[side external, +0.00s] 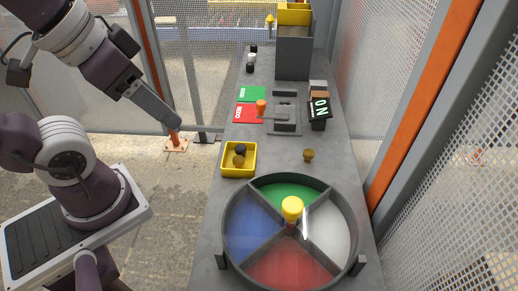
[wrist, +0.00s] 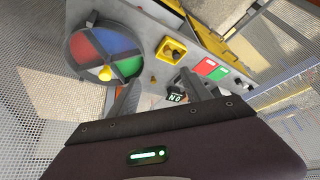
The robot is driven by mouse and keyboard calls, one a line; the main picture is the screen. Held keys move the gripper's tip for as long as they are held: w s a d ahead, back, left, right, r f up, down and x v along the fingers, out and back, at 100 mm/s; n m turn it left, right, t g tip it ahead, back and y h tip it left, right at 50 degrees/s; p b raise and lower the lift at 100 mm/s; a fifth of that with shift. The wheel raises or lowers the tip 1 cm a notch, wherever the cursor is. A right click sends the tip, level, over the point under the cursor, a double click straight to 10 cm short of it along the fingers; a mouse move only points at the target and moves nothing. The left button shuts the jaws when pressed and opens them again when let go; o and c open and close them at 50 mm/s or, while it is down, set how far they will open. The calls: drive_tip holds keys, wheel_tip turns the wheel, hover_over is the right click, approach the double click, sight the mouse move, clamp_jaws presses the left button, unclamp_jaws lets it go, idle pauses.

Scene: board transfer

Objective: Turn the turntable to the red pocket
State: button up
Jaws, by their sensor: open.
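The turntable (side external: 229,218) is a round dark-rimmed dish at the near end of the grey bench, split by grey dividers. Its green pocket (side external: 288,191) faces the back, the white pocket (side external: 328,233) right, the red pocket (side external: 289,268) front and the blue pocket (side external: 250,226) left. A yellow knob (side external: 292,208) stands up at its middle. The turntable also shows at upper left in the wrist view (wrist: 88,43). My gripper (side external: 176,123) is open and empty, away to the left of the bench; its fingers are spread in the wrist view (wrist: 160,92).
A yellow tray (side external: 225,172) holds a dark ball and a brown ball. Another brownish ball-shaped piece (side external: 308,155) stands behind the turntable. Farther back are red and green plates (side external: 249,112), an orange-knobbed lever (side external: 262,105) and a lit sign (side external: 320,108). Mesh fences enclose the bench.

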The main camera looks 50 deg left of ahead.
drive_tip(key=w+d+m+g, duration=0.1)
drive_tip(key=w+d+m, duration=0.2)
drive_tip(key=w+m, duration=0.1)
drive_tip(key=m+g, duration=0.4)
drive_tip(key=m, duration=0.9)
hover_over(293, 204)
drive_tip(key=f, duration=0.8)
drive_tip(key=shift+a+f, duration=0.25)
drive_tip(key=shift+f, duration=0.1)
drive_tip(key=shift+m+g, duration=0.3)
drive_tip(key=shift+m, duration=0.1)
drive_tip(key=f, duration=0.6)
drive_tip(key=shift+d+f, duration=0.3)
drive_tip(key=shift+f, duration=0.55)
clamp_jaws()
drive_tip(key=shift+r, duration=0.1)
